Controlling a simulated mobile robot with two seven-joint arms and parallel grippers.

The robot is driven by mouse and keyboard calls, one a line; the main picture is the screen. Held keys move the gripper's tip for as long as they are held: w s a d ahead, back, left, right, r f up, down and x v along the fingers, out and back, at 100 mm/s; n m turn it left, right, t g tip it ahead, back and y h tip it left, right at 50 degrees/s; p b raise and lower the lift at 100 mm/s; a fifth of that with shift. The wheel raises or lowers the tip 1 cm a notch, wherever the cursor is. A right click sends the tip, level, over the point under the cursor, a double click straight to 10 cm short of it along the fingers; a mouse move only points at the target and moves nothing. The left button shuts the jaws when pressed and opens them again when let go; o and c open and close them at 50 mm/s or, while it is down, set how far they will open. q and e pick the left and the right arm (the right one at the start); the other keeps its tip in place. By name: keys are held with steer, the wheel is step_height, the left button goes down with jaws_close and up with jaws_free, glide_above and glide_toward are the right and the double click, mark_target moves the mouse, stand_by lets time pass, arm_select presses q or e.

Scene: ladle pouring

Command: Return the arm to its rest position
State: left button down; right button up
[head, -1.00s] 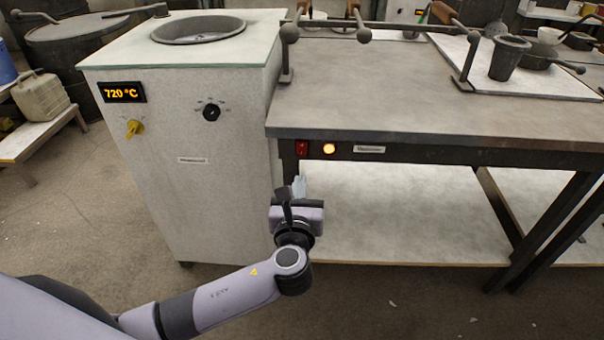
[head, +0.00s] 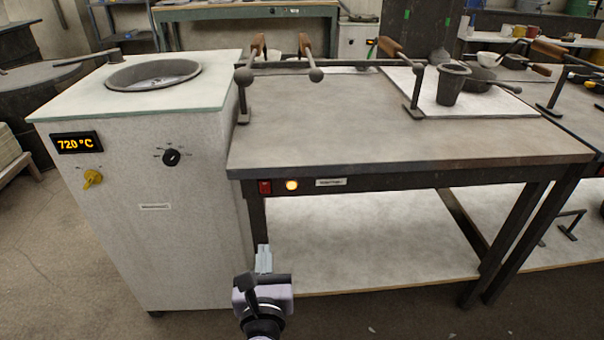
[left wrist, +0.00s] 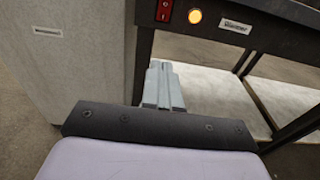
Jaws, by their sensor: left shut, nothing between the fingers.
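My left gripper (head: 264,258) is low in front of the gap between the furnace and the workbench, below the bench top. Its fingers are together with nothing between them. In the left wrist view the shut fingers (left wrist: 163,88) point forward towards the bench leg and lower shelf, and they look empty. My right gripper does not show in either view.
The furnace (head: 150,240) stands at the left with a round crucible opening (head: 153,75) and a 720 °C display. The workbench (head: 390,120) stands to its right, carrying rod stands and a dark crucible cup (head: 452,84) on a white board. Open floor lies in front.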

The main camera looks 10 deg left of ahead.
arm_select(q)
steer(key=s+f+n+g+h, duration=0.55)
steer(key=s+f+n, duration=0.25)
steer(key=f+n, duration=0.5)
steer(key=s+a+f+n+h, duration=0.15)
steer(key=s+n, duration=0.25)
steer(key=n, duration=0.5)
steer(key=s+a+n, duration=0.3)
steer(key=s+n, duration=0.1)
steer(key=n, duration=0.5)
step_height(320, 180, up, 16)
steer(key=p, duration=1.8)
steer(key=shift+s+a+m+g, duration=0.2)
steer(key=shift+a+m+g, duration=0.05)
steer(key=shift+m+g, duration=0.1)
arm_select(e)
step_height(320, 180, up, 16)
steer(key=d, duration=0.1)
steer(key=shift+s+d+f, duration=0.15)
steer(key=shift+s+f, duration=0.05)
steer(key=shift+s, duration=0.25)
arm_select(q)
steer(key=shift+f, duration=0.1)
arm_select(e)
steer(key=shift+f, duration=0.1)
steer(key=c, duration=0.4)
arm_select(q)
steer(key=shift+s+a, duration=0.1)
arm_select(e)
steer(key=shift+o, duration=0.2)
